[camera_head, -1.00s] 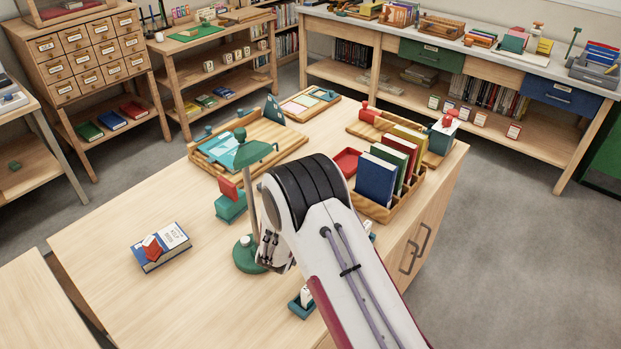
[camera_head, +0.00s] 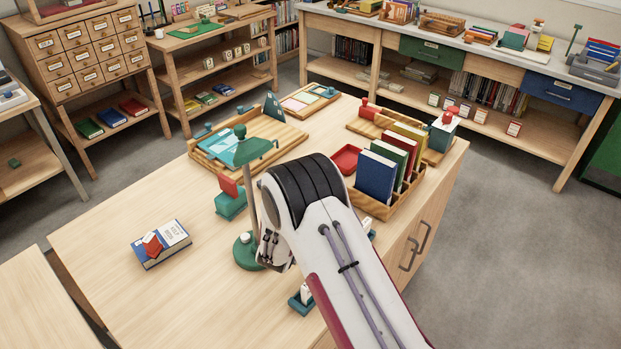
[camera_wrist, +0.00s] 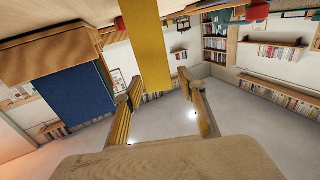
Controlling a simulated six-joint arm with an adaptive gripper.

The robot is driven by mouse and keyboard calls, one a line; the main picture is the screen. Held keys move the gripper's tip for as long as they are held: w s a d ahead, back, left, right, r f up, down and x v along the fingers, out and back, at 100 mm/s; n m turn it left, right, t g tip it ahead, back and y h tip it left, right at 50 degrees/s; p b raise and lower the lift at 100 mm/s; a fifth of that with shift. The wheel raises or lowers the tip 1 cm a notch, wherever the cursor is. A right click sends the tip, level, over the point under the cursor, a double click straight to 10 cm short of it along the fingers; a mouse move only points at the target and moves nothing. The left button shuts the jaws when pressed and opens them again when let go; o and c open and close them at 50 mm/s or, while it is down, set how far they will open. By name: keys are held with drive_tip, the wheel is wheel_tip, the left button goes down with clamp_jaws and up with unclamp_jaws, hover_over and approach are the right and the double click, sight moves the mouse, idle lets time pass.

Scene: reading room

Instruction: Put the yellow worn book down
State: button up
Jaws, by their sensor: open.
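In the head view a yellow book (camera_head: 409,137) stands upright at the far end of a wooden rack (camera_head: 385,213), behind a green, a red and a blue book. In the wrist view a yellow slab (camera_wrist: 147,40), which looks like a book, comes down from the top edge. My gripper (camera_wrist: 160,80) is open there, with one finger on each side of the slab's lower end. I cannot tell whether the fingers touch it.
A green lamp (camera_head: 252,150) stands close to the left of my arm. A blue book (camera_head: 160,243) with a red item on top lies on the table at left. A wooden tray (camera_head: 280,140) is behind. The table's left front is mostly clear.

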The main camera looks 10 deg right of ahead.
drive_tip(key=shift+r, duration=0.2)
drive_tip(key=shift+r, duration=0.45)
wheel_tip(320, 180, up, 7)
drive_tip(key=s+a, duration=0.1)
drive_tip(key=s, duration=0.1)
drive_tip(key=shift+s, duration=0.35)
drive_tip(key=shift+r, duration=0.1)
idle(0.6)
